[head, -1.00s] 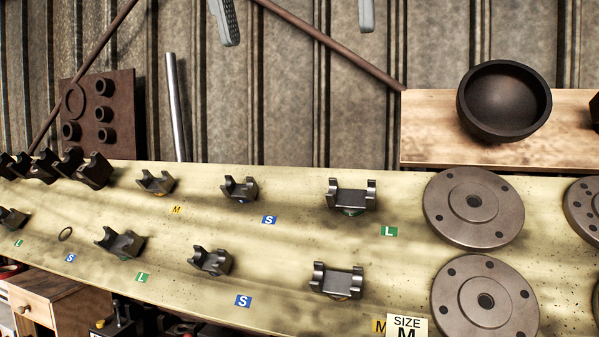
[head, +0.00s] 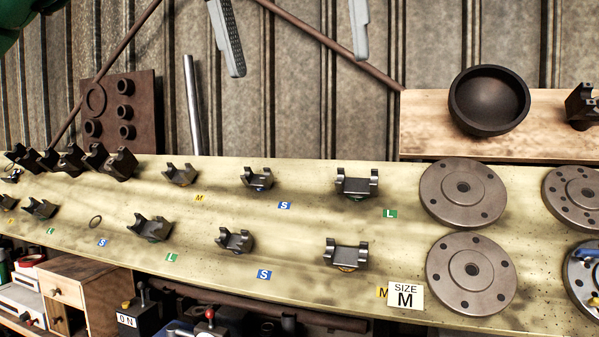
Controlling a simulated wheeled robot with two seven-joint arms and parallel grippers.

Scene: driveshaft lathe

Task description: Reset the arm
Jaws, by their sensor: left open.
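My left gripper (head: 299,66) hangs in from the top edge of the head view. Its two grey fingers are wide apart with nothing between them, in front of the corrugated wall and above the workbench shelf (head: 320,215). My right gripper is not in view. Two rows of dark metal yokes, such as one at the centre right (head: 357,183), stand on the shelf, clear of the fingers in the picture.
Round flanges (head: 463,193) lie on the shelf's right side. A dark bowl (head: 489,100) sits on a wooden board (head: 430,125) behind. A "SIZE M" sign (head: 405,296) stands at the front edge. A wooden drawer unit (head: 85,300) is below left.

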